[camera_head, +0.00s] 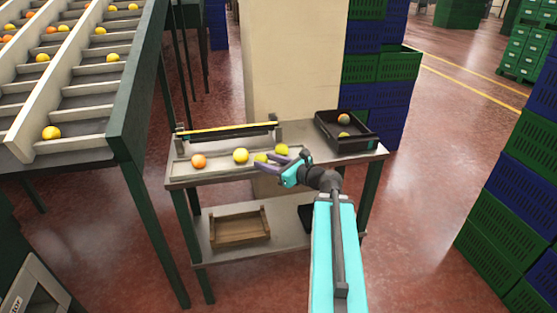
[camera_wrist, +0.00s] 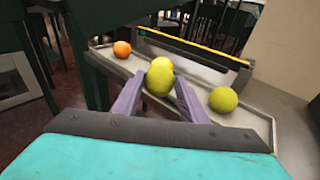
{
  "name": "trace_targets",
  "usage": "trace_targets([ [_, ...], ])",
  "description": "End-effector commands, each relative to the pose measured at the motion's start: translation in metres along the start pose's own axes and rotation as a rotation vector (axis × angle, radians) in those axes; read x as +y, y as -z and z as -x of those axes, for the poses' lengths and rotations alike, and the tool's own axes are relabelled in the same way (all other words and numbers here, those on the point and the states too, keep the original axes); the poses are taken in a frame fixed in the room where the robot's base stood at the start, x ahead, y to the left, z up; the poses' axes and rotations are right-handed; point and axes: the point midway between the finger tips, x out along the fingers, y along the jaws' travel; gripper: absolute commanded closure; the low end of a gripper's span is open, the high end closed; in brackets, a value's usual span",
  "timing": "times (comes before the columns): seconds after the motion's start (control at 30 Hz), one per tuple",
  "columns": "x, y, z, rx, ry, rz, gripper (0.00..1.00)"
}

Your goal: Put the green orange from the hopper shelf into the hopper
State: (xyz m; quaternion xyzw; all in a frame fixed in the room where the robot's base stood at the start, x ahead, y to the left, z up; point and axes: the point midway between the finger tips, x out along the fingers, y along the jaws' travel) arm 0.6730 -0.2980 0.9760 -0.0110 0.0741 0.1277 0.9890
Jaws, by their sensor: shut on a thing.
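My gripper (camera_head: 268,162) is shut on a yellow-green orange (camera_wrist: 159,82), which sits between its two purple fingers; it also shows in the head view (camera_head: 260,158). The gripper is low over the shallow shelf tray (camera_head: 222,169) on the metal table. I cannot tell if the held fruit touches the tray. Another yellow-green fruit (camera_head: 282,150) lies just right of it. A yellow fruit (camera_head: 241,156) and an orange one (camera_head: 198,161) lie to its left. A long trough with a yellow edge (camera_head: 228,128), which looks like the hopper, runs behind the tray; its inside is hidden.
A black crate (camera_head: 358,143) with two fruits stands at the table's right end. A pale pillar (camera_head: 290,60) rises behind the table. A sloped sorting conveyor (camera_head: 128,110) stands at the left. A wooden box (camera_head: 240,229) is on the lower shelf. Stacked crates (camera_head: 520,190) stand at the right.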

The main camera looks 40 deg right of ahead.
Motion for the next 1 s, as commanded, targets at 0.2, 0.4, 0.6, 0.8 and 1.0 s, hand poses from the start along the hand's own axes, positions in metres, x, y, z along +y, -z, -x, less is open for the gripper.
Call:
trace_targets([
  [0.2, 0.026, 0.003, -0.018, 0.0, -0.053, 0.009, 0.84],
  [0.4, 0.057, 0.007, -0.038, 0.001, -0.117, 0.017, 0.84],
  [0.6, 0.115, 0.015, -0.066, 0.002, -0.237, 0.035, 0.84],
  [0.8, 0.193, 0.026, -0.089, 0.002, -0.408, 0.062, 0.84],
  [1.0, 0.26, 0.034, -0.093, -0.002, -0.584, 0.089, 0.84],
])
